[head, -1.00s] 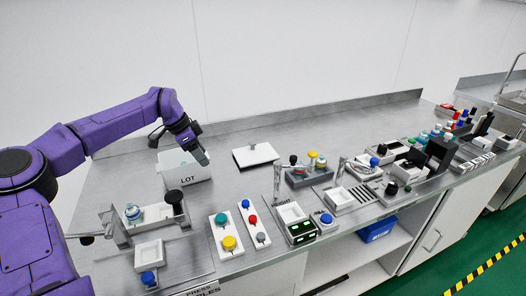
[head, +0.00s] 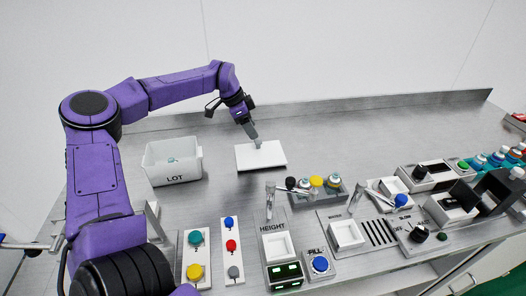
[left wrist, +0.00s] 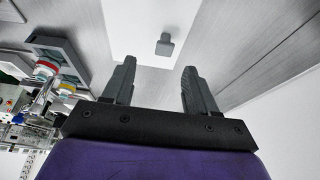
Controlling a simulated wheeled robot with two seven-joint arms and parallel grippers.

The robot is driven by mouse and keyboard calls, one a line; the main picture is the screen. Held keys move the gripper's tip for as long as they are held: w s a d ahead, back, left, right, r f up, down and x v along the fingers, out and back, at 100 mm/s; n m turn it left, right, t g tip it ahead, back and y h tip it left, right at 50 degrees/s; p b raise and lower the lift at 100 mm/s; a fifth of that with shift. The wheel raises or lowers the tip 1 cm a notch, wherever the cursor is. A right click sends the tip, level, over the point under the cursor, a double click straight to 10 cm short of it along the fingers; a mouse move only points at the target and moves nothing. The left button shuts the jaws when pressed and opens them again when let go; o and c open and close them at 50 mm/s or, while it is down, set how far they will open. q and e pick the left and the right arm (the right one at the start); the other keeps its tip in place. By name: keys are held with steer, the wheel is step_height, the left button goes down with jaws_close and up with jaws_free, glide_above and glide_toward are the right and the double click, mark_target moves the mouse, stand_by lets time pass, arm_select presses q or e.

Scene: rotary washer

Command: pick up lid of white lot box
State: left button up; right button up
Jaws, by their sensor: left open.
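The white lid (head: 268,161) lies flat on the steel bench, right of the white LOT box (head: 176,179). The box is open at the top, with a small greenish thing inside. My left gripper (head: 257,144) is above the lid, pointing down, open and empty. In the left wrist view the lid (left wrist: 139,22) carries a small grey knob (left wrist: 165,44) just beyond the open fingertips (left wrist: 159,64). The knob is apart from both fingers and roughly in line with the gap between them. My right gripper is not in view.
A grey rack with bottles (head: 318,190) stands right and in front of the lid. Panels with coloured buttons (head: 231,247) and the HEIGHT station (head: 280,247) line the front. The bench behind the lid is clear up to the low back ledge (head: 330,112).

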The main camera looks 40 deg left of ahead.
mark_target(257, 141)
arm_select(q)
steer(key=shift+s+d+f, duration=0.1)
steer(key=shift+s+f, duration=0.05)
steer(key=shift+f, duration=0.15)
steer(key=x, duration=0.2)
steer(key=p+x, duration=0.1)
steer(key=x, duration=0.3)
steer(key=shift+w+a+p, duration=0.35)
steer(key=shift+a+p, duration=0.05)
steer(key=shift+f, duration=0.15)
steer(key=shift+s, duration=0.2)
jaws_close()
